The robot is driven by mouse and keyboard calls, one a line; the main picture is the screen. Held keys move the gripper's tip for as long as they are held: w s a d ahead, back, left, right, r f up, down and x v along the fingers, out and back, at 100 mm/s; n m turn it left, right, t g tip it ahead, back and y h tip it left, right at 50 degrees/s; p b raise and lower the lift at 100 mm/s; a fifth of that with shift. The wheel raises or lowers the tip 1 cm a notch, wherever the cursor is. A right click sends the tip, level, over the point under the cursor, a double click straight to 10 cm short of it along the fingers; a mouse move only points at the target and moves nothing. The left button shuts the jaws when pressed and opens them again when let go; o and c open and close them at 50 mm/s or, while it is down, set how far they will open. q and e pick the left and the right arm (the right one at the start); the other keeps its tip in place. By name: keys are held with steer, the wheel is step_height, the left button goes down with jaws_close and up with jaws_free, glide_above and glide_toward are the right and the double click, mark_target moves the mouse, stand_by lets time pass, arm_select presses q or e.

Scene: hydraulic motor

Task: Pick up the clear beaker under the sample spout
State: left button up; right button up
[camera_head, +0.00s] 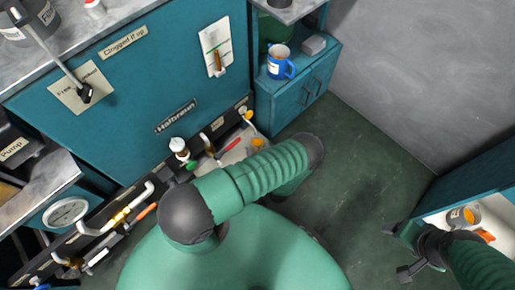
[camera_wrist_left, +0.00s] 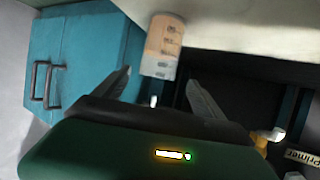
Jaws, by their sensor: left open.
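The clear beaker (camera_wrist_left: 163,42) with graduation marks and orange-tan contents shows at the top middle of the left wrist view, against a pale tray (camera_wrist_left: 240,22). In the head view a small orange spot (camera_head: 258,143) on the tray appears to be this beaker, partly hidden by my arm. My left gripper (camera_wrist_left: 160,80) is open, with its fingers spread toward the beaker and nothing held. In the head view the left hand is mostly hidden behind its arm. My right gripper (camera_head: 402,252) is at the lower right; its jaw opening is unclear. The sample spout cannot be made out.
A teal cabinet (camera_head: 305,95) with a blue mug (camera_head: 280,66) stands beyond the tray. Bottles (camera_head: 180,150) and valves line the panel base. A cup with orange contents (camera_head: 463,216) is in a right-hand shelf. Green floor (camera_head: 365,185) is clear between.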

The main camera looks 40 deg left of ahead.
arm_select(q)
steer(key=b+x, duration=0.1)
steer(key=x, duration=0.1)
steer(key=b+x, duration=0.1)
steer(key=f+b+x, duration=0.1)
steer(key=b+x, duration=0.1)
steer(key=shift+w+d+f, duration=0.1)
steer(key=shift+w+f, duration=0.05)
steer(key=shift+w, duration=0.1)
steer(key=shift+c, duration=0.7)
steer(key=c, duration=1.5)
steer(key=shift+r, duration=0.2)
